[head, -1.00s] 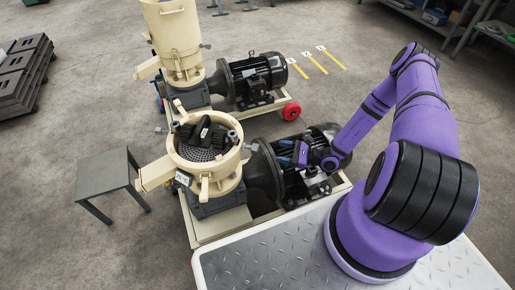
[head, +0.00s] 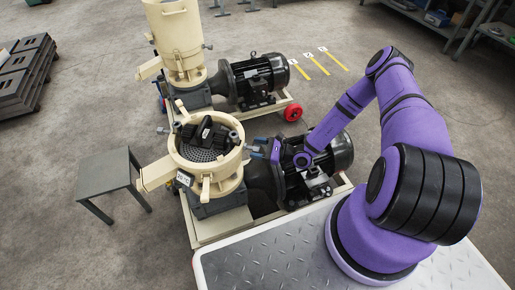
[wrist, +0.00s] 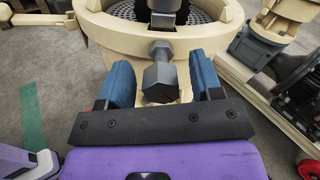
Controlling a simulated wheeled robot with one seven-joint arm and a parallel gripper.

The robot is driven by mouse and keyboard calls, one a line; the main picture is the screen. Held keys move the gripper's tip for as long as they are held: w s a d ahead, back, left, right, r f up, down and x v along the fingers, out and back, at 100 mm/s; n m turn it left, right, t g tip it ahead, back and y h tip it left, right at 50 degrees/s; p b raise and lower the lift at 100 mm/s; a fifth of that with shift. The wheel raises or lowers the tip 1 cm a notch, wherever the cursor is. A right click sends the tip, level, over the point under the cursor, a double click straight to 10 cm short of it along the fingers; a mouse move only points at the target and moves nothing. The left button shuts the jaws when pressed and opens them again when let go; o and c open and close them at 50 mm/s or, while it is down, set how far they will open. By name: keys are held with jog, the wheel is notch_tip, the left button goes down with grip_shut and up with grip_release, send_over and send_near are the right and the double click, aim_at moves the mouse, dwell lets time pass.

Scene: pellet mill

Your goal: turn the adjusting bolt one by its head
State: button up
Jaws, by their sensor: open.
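The adjusting bolt (wrist: 160,80) is dark grey with a six-sided head. It sticks out sideways from the cream pellet chamber (wrist: 110,30) of the near mill. My gripper (wrist: 163,76) is open, with its two blue fingers on either side of the bolt head. Gaps show between the head and both fingers, so it is not clasped. In the head view, my gripper (head: 262,149) is at the right side of the near mill's chamber (head: 222,178), and the bolt there is small and partly hard to make out.
The near mill's black motor (head: 325,160) lies under and beside my forearm. A second mill (head: 178,40) stands behind. A grey table (head: 104,172) is at the left. Black rollers (head: 205,132) sit inside the open chamber. Yellow floor marks (head: 315,62) lie at the back.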

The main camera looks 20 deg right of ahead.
jog(key=c, duration=0.9)
jog(key=shift+c, duration=0.2)
jog(key=shift+m, duration=0.4)
jog(key=m, duration=0.3)
jog(key=shift+w+d+m, duration=0.1)
jog(key=shift+w+m, duration=0.05)
jog(key=shift+m, duration=0.25)
jog(key=shift+w+d+f+m, duration=0.1)
jog(key=shift+m, duration=2)
jog(key=o, duration=0.9)
